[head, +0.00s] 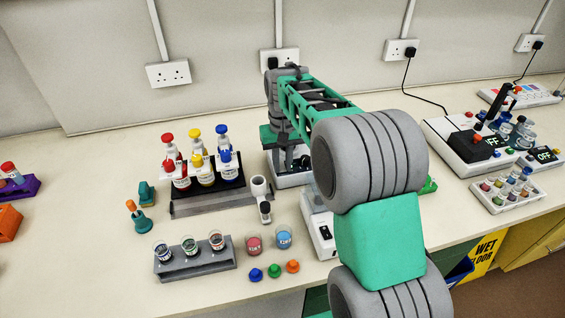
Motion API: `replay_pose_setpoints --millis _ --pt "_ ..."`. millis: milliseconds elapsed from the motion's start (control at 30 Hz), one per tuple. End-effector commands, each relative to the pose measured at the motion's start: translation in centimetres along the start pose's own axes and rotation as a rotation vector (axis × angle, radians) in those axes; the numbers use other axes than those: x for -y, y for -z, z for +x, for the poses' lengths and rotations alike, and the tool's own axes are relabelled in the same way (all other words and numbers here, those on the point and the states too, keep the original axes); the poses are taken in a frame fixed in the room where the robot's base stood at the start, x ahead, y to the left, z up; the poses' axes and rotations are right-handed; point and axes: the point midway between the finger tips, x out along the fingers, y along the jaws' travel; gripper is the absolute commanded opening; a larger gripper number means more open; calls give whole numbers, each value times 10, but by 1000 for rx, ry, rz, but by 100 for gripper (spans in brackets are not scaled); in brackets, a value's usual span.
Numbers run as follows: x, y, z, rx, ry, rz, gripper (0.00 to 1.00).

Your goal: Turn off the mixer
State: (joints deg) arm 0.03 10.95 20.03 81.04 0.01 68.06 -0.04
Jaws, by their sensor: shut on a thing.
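My gripper (291,160) points down at the back middle of the bench, at the far end of my arm. It is over a white-based device (292,182) that may be the mixer, and hides most of it. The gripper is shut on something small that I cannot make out. A white unit with a black panel (322,233) stands nearer, partly behind my arm. At the right, a white device with a black top (470,146) has a display that seems to read OFF. A smaller display (545,155) beside it also reads OFF.
A rack of red, yellow and blue pipette bottles (207,199) stands left of my gripper. In front are a grey vial rack (195,268), two beakers (284,236) and small coloured caps (274,271). A tray of vials (507,200) is at the right. The front left bench is clear.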

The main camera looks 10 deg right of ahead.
Motion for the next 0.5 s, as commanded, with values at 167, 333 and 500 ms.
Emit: replay_pose_setpoints --millis 167,333,500 --pt "0 3 -9 68 0 0 0" --pt "0 7 -10 182 0 0 0" --pt "0 8 -6 249 0 0 0"
